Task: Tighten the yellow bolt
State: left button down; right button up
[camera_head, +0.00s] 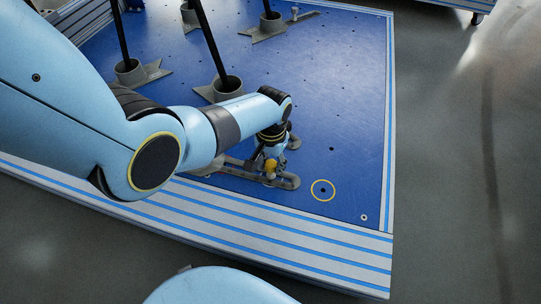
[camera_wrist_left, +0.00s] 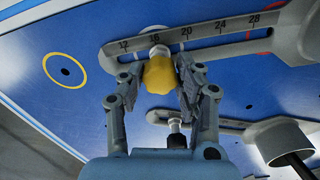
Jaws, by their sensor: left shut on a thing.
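The yellow bolt (camera_wrist_left: 160,76) is a lobed knob below a pale shank at the slot of a grey slotted arm (camera_wrist_left: 209,31) marked with numbers. It sits near the 16 to 20 marks. My left gripper (camera_wrist_left: 157,84) has one finger on each side of the bolt and is shut on it. In the head view the bolt (camera_head: 270,166) shows small under the left gripper (camera_head: 271,155), near the front edge of the blue plate (camera_head: 345,120). My left arm hides part of the slotted arm. My right gripper is not in view.
A yellow ring around a dark hole (camera_head: 322,190) lies right of the bolt. Black posts in grey sockets (camera_head: 228,84) stand behind the left arm. A second slotted clamp (camera_wrist_left: 215,122) shows in the wrist view. The plate's right side is mostly clear.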

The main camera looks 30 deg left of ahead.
pick_arm(q)
jog(key=m, duration=0.3)
jog(key=shift+p, duration=0.3)
jog(key=shift+m, duration=0.6)
jog(key=m, duration=0.4)
jog(key=c, duration=0.9)
grip_release()
